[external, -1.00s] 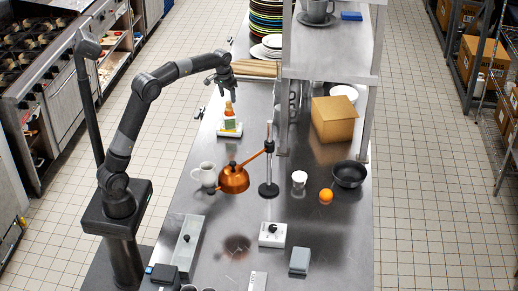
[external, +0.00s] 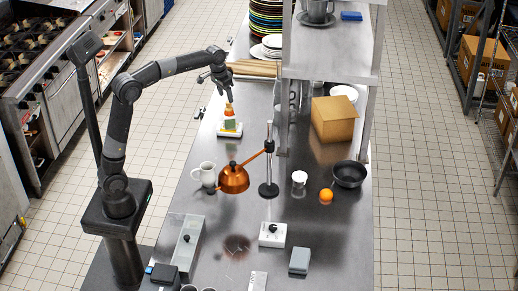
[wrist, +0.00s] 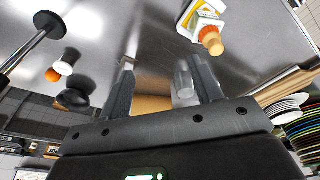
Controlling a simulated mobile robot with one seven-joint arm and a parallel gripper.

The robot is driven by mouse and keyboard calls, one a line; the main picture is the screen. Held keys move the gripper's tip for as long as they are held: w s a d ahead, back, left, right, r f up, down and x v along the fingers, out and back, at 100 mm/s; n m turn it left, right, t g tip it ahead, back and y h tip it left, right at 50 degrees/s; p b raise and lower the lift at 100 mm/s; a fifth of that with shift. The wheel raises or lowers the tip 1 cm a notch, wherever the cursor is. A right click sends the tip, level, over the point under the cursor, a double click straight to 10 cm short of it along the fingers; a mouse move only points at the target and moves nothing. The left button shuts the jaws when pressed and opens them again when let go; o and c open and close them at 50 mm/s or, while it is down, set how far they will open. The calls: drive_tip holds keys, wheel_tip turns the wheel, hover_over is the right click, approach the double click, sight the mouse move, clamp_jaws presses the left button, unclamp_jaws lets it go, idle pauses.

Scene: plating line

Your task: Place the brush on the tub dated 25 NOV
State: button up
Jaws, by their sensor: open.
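My gripper (external: 229,97) is open, pointing down just above an orange-topped item with a green and white label (external: 230,116). That item stands on a white base near the table's left edge. In the wrist view my fingers (wrist: 158,64) are spread, and the item's tan rounded top (wrist: 211,40) lies off to the upper right, outside them. A small white tub (external: 299,178) stands in the middle of the table; it also shows in the wrist view (wrist: 64,66). No date is readable on any tub. I cannot make out the brush for certain.
A cardboard box (external: 334,119) stands by a raised shelf (external: 330,50). Plates (external: 267,15) are stacked at the back.

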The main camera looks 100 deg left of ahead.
drive_tip(key=s+d+r+m+t, duration=0.1)
drive_tip(key=s+d+m, duration=0.1)
drive_tip(key=d, duration=1.3)
drive_tip(key=s+d+f+m+t, duration=0.1)
drive_tip(key=s+d+f+m, duration=0.1)
drive_tip(key=s+d, duration=0.3)
drive_tip(key=s+d+f+m+t+h, duration=0.1)
drive_tip(key=s+d+f, duration=0.3)
drive_tip(key=d, duration=0.6)
drive_tip(key=s+d+f+m, duration=0.3)
drive_tip(key=s+d, duration=0.4)
drive_tip(key=d, duration=0.1)
drive_tip(key=shift+s+d+f+m+t, duration=0.15)
drive_tip(key=shift+s+f+m+t, duration=0.1)
drive_tip(key=shift+f+m+t, duration=0.15)
